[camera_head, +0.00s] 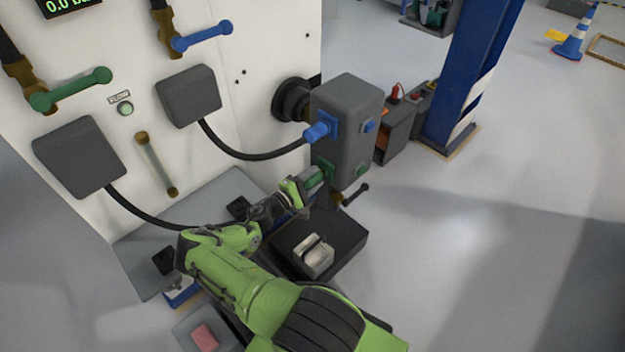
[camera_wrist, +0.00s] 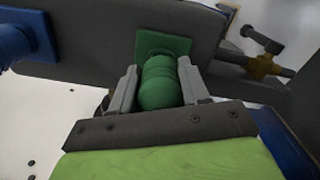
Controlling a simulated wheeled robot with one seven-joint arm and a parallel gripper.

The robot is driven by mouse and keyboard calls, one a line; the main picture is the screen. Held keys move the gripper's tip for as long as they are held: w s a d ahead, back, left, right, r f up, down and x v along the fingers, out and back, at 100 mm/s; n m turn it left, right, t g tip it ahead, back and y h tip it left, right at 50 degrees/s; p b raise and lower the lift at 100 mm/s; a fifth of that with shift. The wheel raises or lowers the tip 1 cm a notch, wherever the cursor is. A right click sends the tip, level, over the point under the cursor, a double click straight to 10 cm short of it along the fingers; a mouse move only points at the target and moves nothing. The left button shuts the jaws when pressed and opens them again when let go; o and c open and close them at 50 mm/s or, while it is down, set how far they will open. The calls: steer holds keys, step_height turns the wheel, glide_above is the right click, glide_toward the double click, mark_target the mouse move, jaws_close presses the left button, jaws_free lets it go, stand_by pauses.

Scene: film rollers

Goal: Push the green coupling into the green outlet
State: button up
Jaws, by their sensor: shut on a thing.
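The green coupling (camera_wrist: 160,86) is between the two fingers of my gripper (camera_wrist: 158,90) in the wrist view. My gripper is shut on it. The coupling's far end lies against the green square plate of the green outlet (camera_wrist: 150,42) on the grey box. Whether it is fully seated cannot be told. In the head view my gripper (camera_head: 306,184) reaches the lower left face of the grey box (camera_head: 347,105), and the coupling (camera_head: 315,178) shows only in part. The green outlet is mostly hidden there by the gripper and coupling.
A blue coupling (camera_head: 317,132) sits at the blue outlet above, with a black hose to a grey housing (camera_head: 188,96). A brass valve with a dark handle (camera_head: 355,194) is below the box. A black block (camera_head: 345,243) and white item (camera_head: 314,257) lie beneath. Open floor is right.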

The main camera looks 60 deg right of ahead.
steer(key=shift+s+d+b, duration=0.15)
steer(key=shift+d+b, duration=0.15)
steer(key=shift+d, duration=0.3)
steer(key=o, duration=1.2)
steer(key=shift+o, duration=0.2)
steer(key=p+v, duration=0.1)
steer(key=v, duration=1.4)
steer(key=shift+a+p, duration=0.4)
steer(key=shift+r, duration=0.1)
